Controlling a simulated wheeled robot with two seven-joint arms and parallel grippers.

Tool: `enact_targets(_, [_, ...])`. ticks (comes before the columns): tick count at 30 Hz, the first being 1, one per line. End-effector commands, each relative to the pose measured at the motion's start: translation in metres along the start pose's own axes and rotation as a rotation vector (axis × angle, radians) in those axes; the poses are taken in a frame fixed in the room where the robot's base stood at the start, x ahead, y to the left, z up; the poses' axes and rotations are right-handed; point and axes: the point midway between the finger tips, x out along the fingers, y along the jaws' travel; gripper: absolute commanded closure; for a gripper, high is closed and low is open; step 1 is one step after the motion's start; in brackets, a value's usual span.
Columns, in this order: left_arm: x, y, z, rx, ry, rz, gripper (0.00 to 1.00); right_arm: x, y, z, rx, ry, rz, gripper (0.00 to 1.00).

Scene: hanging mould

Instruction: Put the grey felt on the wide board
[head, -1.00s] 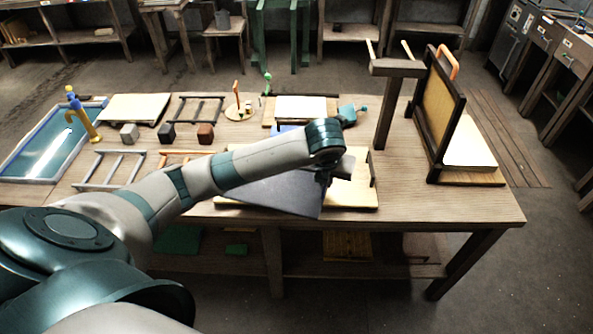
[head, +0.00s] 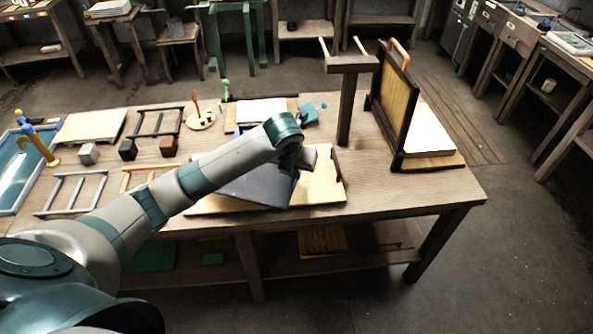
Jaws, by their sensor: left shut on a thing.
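The grey felt (head: 255,190) is a dark, flat sheet at the middle of the head view. My left gripper (head: 297,170) is shut on it near its right edge. The felt is over the wide board (head: 325,187), a pale wooden board whose right and front parts show around it. I cannot tell whether the felt touches the board or is slightly above it. My left forearm hides part of the felt and the board's far left side. My right gripper is not in view.
A dark post with a crossbar (head: 347,100) stands behind the board. To its right is an upright dark frame (head: 390,100) beside a white block (head: 427,132). Small blocks, frames and a blue-edged tray (head: 20,170) fill the left. The table's front right is clear.

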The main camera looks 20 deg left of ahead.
Motion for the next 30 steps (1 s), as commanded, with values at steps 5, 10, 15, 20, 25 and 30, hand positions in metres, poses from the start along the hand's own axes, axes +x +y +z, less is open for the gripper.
enact_targets(5, [0.024, 0.000, 0.021, -0.004, 0.001, 0.000, 1.00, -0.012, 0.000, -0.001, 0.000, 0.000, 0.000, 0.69])
enact_targets(10, [0.047, -0.001, 0.038, -0.003, 0.001, 0.000, 1.00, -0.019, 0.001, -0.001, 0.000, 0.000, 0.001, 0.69])
enact_targets(15, [0.067, -0.001, 0.052, -0.003, 0.001, -0.001, 1.00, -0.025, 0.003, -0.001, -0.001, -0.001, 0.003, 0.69])
enact_targets(20, [0.077, 0.000, 0.058, -0.001, 0.000, 0.000, 1.00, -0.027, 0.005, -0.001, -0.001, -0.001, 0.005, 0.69])
enact_targets(25, [0.080, 0.000, 0.059, 0.001, -0.001, 0.000, 1.00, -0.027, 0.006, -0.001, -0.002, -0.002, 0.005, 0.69])
enact_targets(30, [0.080, 0.000, 0.059, 0.001, -0.001, 0.000, 1.00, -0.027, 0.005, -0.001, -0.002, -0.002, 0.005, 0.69])
